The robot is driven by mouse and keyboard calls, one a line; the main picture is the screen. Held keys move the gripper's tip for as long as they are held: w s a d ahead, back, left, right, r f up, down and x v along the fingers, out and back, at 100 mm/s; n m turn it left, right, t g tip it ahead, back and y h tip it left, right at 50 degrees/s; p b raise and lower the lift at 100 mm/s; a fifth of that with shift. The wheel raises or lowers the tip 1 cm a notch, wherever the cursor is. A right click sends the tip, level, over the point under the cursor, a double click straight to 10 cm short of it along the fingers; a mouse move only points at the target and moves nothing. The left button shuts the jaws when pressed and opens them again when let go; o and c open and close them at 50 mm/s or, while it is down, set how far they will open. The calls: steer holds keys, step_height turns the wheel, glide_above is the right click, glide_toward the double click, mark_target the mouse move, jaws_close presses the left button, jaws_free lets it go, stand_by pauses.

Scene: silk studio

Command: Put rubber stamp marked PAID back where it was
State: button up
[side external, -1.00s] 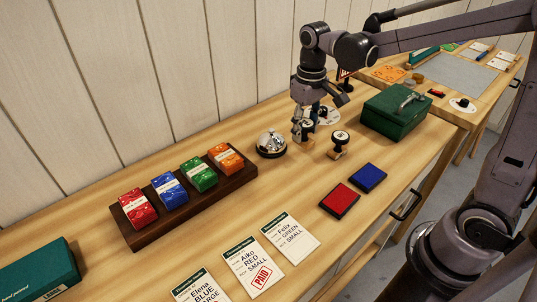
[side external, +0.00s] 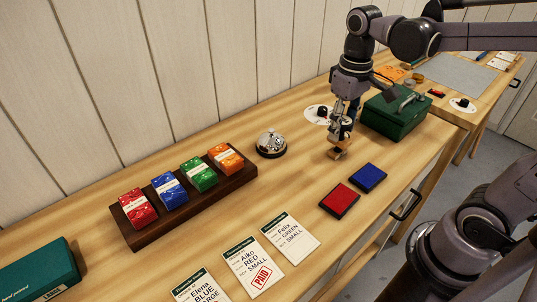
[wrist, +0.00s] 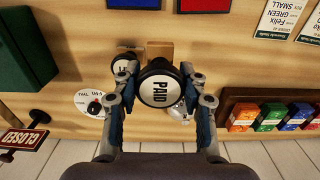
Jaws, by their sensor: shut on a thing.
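A second black-topped stamp (wrist: 122,65) shows close beside the PAID stamp in the wrist view, partly behind a finger. I cannot tell whether the held stamp touches the table.
The silver bell (side external: 271,143) stands left of my gripper. The red ink pad (side external: 339,200) and blue ink pad (side external: 368,177) lie in front. The green box (side external: 396,113) is close on the right, and a white dial (side external: 318,114) lies behind.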

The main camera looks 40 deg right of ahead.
steer(key=w+a+f, duration=0.1)
steer(key=a, duration=0.1)
steer(key=w+a+f, duration=0.1)
steer(key=a+f, duration=0.1)
steer(key=a, duration=0.1)
steer(key=w+a+f, duration=0.1)
steer(key=a, duration=0.1)
steer(key=shift+a+f, duration=0.2)
steer(key=shift+f, duration=2.25)
steer(key=o, duration=1.2)
steer(key=shift+f, duration=0.15)
steer(key=shift+c, duration=0.2)
step_height(320, 180, up, 12)
steer(key=s+d+f+t, duration=0.4)
steer(key=s+d+t, duration=0.1)
steer(key=t, duration=0.2)
steer(key=shift+f, duration=0.2)
